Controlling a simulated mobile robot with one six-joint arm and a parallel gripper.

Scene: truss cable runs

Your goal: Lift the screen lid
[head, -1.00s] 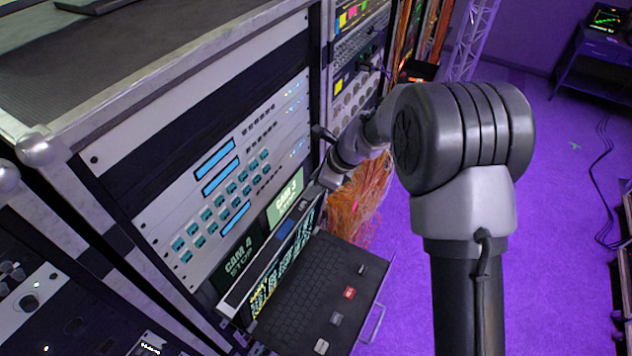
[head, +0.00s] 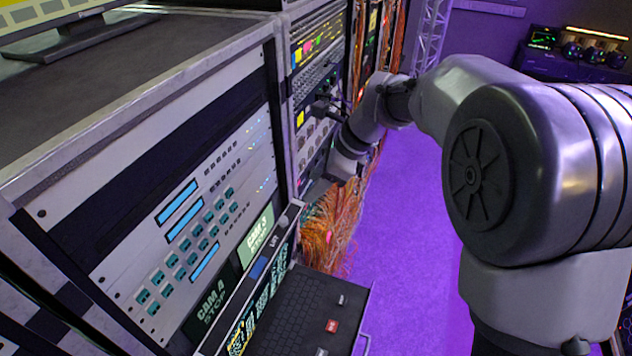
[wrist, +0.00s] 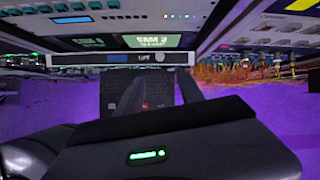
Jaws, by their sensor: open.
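The screen lid (head: 262,311) stands raised at the back of the pulled-out keyboard drawer (head: 300,315), its lit screen facing the keys. Its silver top edge bar carries a blue label (head: 258,267) and a lift marking. In the wrist view the lid's edge bar (wrist: 105,59) runs across the frame ahead of the fingers, with the keyboard (wrist: 137,92) below. My gripper (head: 318,188) is beyond the lid's far end in the head view; its fingertips are hard to make out. In the wrist view my gripper (wrist: 138,88) is open, its two fingers apart with nothing between them.
The rack front (head: 190,225) with buttons and blue displays rises behind the lid. A neighbouring rack (head: 318,110) with plugged cables and a bundle of loose orange cables (head: 335,225) lie close to my gripper. The purple floor (head: 410,220) to the right is open.

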